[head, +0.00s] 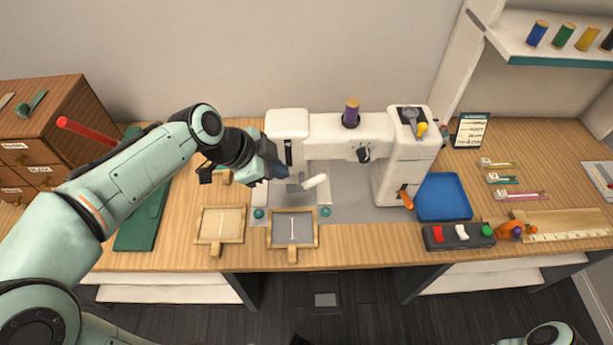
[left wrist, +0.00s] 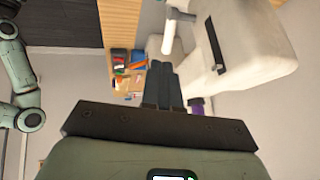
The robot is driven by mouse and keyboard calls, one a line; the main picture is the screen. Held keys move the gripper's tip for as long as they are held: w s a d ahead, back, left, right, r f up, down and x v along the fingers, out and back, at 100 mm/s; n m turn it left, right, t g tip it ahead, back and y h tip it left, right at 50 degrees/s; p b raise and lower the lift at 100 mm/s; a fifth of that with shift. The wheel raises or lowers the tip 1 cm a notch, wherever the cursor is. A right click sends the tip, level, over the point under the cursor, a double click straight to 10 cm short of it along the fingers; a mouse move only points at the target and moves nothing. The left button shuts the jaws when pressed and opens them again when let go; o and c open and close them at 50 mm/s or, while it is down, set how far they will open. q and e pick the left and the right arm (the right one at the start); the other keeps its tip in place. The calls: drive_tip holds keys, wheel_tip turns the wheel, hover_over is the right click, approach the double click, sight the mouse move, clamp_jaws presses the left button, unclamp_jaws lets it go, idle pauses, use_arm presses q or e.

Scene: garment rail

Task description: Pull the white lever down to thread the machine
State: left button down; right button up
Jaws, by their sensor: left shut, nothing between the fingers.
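The white sewing machine (head: 385,180) stands on the wooden table, with a purple thread spool (head: 351,113) on top. Its white lever (head: 315,181) sticks out below the machine's left head, tilted slightly up to the right. In the left wrist view the white lever (left wrist: 168,36) shows just beyond my fingertips, beside the white machine body (left wrist: 240,45). My left gripper (head: 284,174) is shut and empty, just left of the lever. Its closed fingers also show in the left wrist view (left wrist: 162,82). I cannot tell whether they touch the lever. My right gripper is out of view.
Two small framed pieces (head: 220,223) lie in front of the machine. A blue tray (head: 442,212) and a dark box with coloured buttons (head: 458,235) are to its right. A wooden drawer cabinet (head: 45,135) stands at the left. A spool shelf (head: 560,50) hangs upper right.

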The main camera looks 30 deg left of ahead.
use_arm(q)
approach(313, 181)
wheel_tip(313, 181, down, 3)
drive_tip(key=d, duration=0.2)
drive_tip(key=shift+w+d+f+p, duration=0.1)
drive_tip(key=shift+w+f+p, duration=0.15)
drive_tip(key=shift+w+f, duration=0.5)
drive_tip(key=shift+w+f+p, duration=0.25)
drive_tip(key=shift+w+f, duration=0.25)
drive_tip(key=shift+w, duration=0.35)
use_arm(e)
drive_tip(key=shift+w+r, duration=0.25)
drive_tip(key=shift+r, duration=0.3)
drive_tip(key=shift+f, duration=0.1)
